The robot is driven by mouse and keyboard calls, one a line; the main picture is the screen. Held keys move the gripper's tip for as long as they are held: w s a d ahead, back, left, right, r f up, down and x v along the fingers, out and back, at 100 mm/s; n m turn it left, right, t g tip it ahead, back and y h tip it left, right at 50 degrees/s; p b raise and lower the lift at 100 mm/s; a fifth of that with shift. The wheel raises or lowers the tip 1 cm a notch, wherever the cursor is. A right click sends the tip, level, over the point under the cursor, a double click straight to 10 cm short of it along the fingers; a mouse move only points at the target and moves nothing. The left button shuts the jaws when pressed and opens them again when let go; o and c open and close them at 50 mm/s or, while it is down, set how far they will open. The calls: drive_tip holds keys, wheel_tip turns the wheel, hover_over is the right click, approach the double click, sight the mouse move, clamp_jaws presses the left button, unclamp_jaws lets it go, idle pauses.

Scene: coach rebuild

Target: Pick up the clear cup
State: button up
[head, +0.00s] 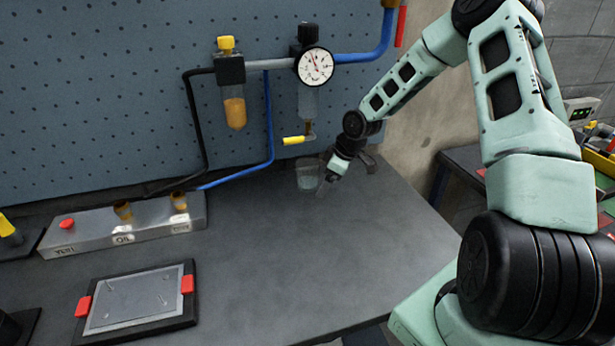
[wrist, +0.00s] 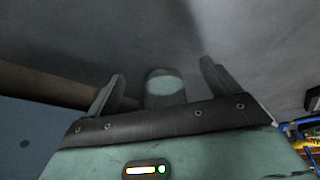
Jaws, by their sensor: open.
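The clear cup (head: 307,174) stands on the dark bench top, below the gauge and its clear bowl. It looks upright. My gripper (head: 326,177) is low over the bench, just right of the cup in the head view. In the wrist view the cup (wrist: 165,86) shows between the two fingers of my open gripper (wrist: 162,72), with a gap on each side. The gripper's palm edge hides the cup's near part. I cannot tell how far the cup is from the palm.
A pegboard wall (head: 110,90) with a gauge (head: 315,66), amber bowl (head: 234,112) and blue hose (head: 269,125) rises behind the bench. A grey block (head: 125,228) and a framed tray (head: 140,300) lie at left. The bench centre (head: 290,260) is clear.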

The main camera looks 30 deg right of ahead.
sight(310, 176)
drive_tip(key=w+a, duration=0.2)
drive_tip(key=w, duration=0.1)
drive_tip(key=w+p, duration=0.1)
drive_tip(key=shift+w+a, duration=0.3)
drive_tip(key=shift+a, duration=0.1)
drive_tip(key=shift+w+a+f+p, duration=0.1)
drive_tip(key=shift+w+f+p, duration=0.15)
drive_tip(key=shift+f, duration=0.35)
drive_tip(key=c, duration=1.1)
